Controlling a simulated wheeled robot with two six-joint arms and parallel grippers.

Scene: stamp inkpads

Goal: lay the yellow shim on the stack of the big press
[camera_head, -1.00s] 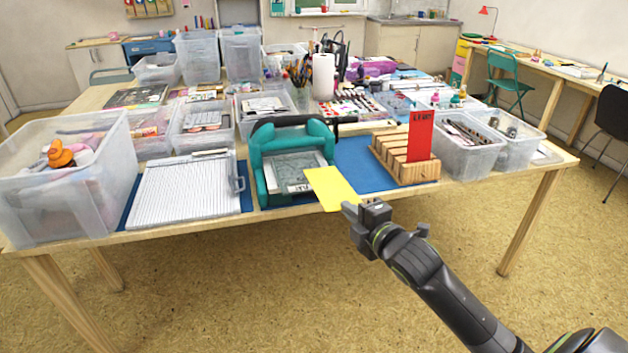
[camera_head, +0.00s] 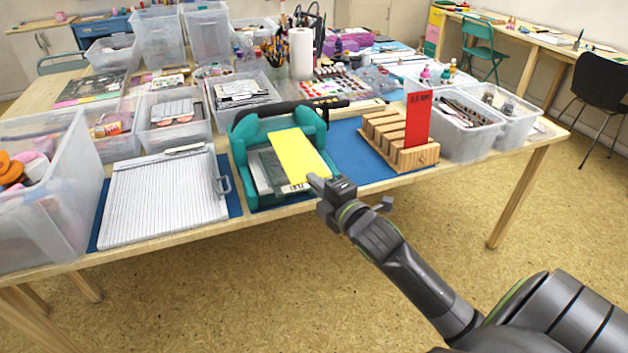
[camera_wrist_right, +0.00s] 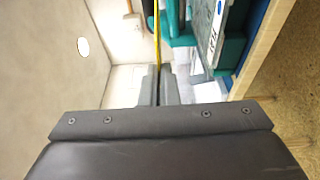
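The yellow shim (camera_head: 299,156) is a flat yellow sheet held at its near end by my right gripper (camera_head: 318,184). In the head view it overlaps the bed of the big press (camera_head: 242,143), a teal machine with a black handle. The stack (camera_head: 264,171), a grey plate with a white printed edge, shows left of the shim. In the right wrist view the shim (camera_wrist_right: 156,42) is edge-on between the closed fingers (camera_wrist_right: 160,84), with the stack (camera_wrist_right: 214,32) to its right. The shim appears raised above the stack. My left gripper is out of view.
A wooden rack (camera_head: 407,157) with a red card (camera_head: 418,118) stands right of the press on a blue mat (camera_head: 355,160). A white scoring board (camera_head: 163,199) lies left of the press. Clear plastic bins (camera_head: 40,220) stand at the left.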

